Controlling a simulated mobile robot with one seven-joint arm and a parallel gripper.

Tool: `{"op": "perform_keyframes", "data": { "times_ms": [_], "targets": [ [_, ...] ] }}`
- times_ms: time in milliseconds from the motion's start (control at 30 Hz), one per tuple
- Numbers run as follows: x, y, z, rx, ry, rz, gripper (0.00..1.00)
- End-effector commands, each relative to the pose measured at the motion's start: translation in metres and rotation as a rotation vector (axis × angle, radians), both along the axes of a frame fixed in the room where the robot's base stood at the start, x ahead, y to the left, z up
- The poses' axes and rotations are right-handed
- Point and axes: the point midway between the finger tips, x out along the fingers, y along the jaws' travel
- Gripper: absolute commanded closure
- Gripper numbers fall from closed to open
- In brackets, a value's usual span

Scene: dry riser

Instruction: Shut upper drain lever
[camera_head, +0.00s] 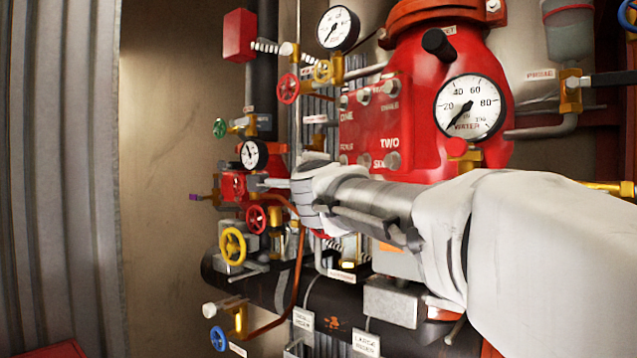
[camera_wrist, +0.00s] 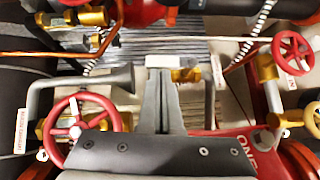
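My gripper shows in the wrist view (camera_wrist: 164,66), its dark fingers close together with no clear gap. A pale block and a brass fitting (camera_wrist: 187,75) are at the fingertips; whether they touch is unclear. In the head view my gripper (camera_head: 268,183) reaches left into the pipework, beside a small gauge (camera_head: 252,154). No label clearly reads upper drain, so I cannot tell which handle is that lever. One candidate is a brass valve with a dark grey handle (camera_head: 580,82) at the upper right. Another is a white-ended brass valve (camera_head: 228,306) at the lower left.
A red handwheel (camera_head: 256,219) and a yellow handwheel (camera_head: 233,246) lie close below my gripper. A red valve body (camera_head: 430,110) with a large gauge (camera_head: 469,107) stands to the right. A black pipe (camera_head: 340,305) runs below. The wall at left is bare.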

Motion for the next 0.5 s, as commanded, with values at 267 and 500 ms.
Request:
{"op": "perform_keyframes", "data": {
  "times_ms": [267,500],
  "targets": [
    [0.0036,0.0059,-0.014,0.089,-0.072,0.003,1.0],
    [0.0079,0.0109,-0.0166,0.185,-0.144,0.002,1.0]
  ]
}}
